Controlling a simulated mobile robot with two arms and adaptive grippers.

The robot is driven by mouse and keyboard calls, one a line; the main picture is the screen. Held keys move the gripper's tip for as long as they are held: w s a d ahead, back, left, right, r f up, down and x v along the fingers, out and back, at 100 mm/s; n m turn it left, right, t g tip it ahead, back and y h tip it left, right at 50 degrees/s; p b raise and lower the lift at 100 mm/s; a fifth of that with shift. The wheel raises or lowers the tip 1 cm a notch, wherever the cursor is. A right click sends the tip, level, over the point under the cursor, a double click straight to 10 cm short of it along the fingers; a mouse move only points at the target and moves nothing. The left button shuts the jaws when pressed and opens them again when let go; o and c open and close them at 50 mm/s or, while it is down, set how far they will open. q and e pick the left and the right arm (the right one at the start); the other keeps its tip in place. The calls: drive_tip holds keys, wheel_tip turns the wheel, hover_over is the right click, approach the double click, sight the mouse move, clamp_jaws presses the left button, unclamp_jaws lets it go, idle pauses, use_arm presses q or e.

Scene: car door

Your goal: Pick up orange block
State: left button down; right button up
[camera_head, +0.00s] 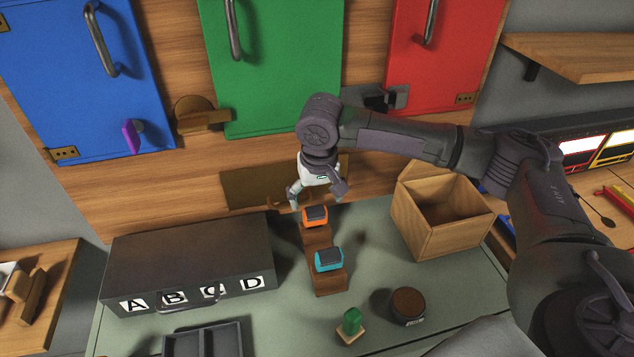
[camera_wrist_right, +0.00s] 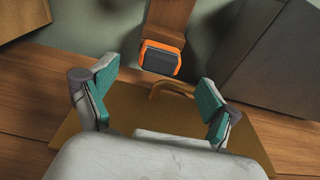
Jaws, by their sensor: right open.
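The orange block (camera_head: 315,216) has a dark top and sits at the far end of a brown wooden stand. In the right wrist view the orange block (camera_wrist_right: 161,57) lies ahead of the fingertips, roughly midway between them. My right gripper (camera_head: 316,200) is open and empty, just behind and above the block, apart from it. In the right wrist view the fingers of my right gripper (camera_wrist_right: 158,92) are spread wide with teal pads. My left gripper is not in view.
A teal block (camera_head: 328,260) sits on the stand's (camera_head: 328,283) near end. A dark box marked A to D (camera_head: 190,262) stands left, an open wooden box (camera_head: 440,212) right. A brown-topped round jar (camera_head: 408,305) and a green piece (camera_head: 351,322) are in front.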

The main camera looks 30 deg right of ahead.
sight(314, 208)
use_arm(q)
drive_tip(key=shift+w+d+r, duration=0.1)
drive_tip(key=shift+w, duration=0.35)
use_arm(e)
drive_tip(key=f, duration=0.5)
drive_tip(key=w+f, duration=0.1)
drive_tip(key=f, duration=0.1)
drive_tip(key=shift+w+d+f, duration=0.1)
drive_tip(key=shift+f, duration=0.2)
